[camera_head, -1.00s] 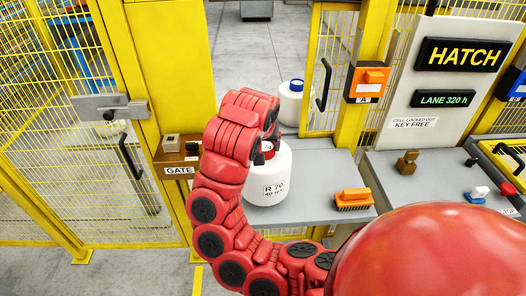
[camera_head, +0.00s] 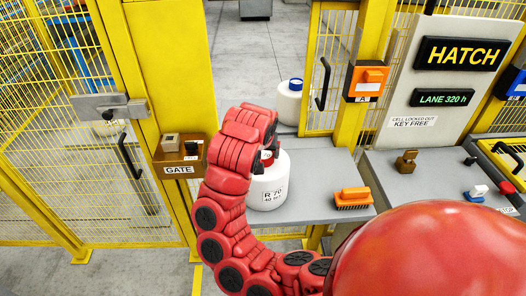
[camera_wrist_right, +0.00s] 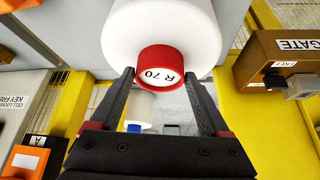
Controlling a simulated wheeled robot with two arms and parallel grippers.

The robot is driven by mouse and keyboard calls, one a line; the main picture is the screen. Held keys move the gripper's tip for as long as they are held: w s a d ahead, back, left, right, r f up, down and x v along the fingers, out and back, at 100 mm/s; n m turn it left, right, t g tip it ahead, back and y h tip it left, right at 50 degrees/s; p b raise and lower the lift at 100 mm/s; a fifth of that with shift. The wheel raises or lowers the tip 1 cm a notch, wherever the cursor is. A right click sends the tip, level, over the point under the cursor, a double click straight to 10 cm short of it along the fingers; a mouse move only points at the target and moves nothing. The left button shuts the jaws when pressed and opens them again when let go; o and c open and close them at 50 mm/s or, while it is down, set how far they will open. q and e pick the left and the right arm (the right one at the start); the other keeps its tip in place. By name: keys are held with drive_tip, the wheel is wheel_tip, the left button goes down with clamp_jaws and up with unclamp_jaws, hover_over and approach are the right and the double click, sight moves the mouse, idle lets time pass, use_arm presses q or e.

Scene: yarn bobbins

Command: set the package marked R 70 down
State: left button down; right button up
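The package marked R 70 (camera_head: 268,188) is a white bobbin with a red top, upright over the left part of the grey shelf (camera_head: 315,165). Whether its base touches the shelf is hard to tell. My right gripper (camera_head: 268,155) is above it, pointing down. In the right wrist view, the two dark fingers of the gripper (camera_wrist_right: 160,78) close in on both sides of the red top (camera_wrist_right: 162,68), which reads R 70. The white body (camera_wrist_right: 160,25) lies beyond. My left gripper is not in view.
A blue-topped white package (camera_head: 290,102) stands behind the shelf. An orange brush (camera_head: 353,198) lies to the right on the shelf. A brown GATE box (camera_head: 180,158) and yellow post stand close on the left. Bare shelf shows between package and brush.

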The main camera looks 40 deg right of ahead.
drive_tip(key=shift+o, duration=1.2)
drive_tip(key=shift+r, duration=0.1)
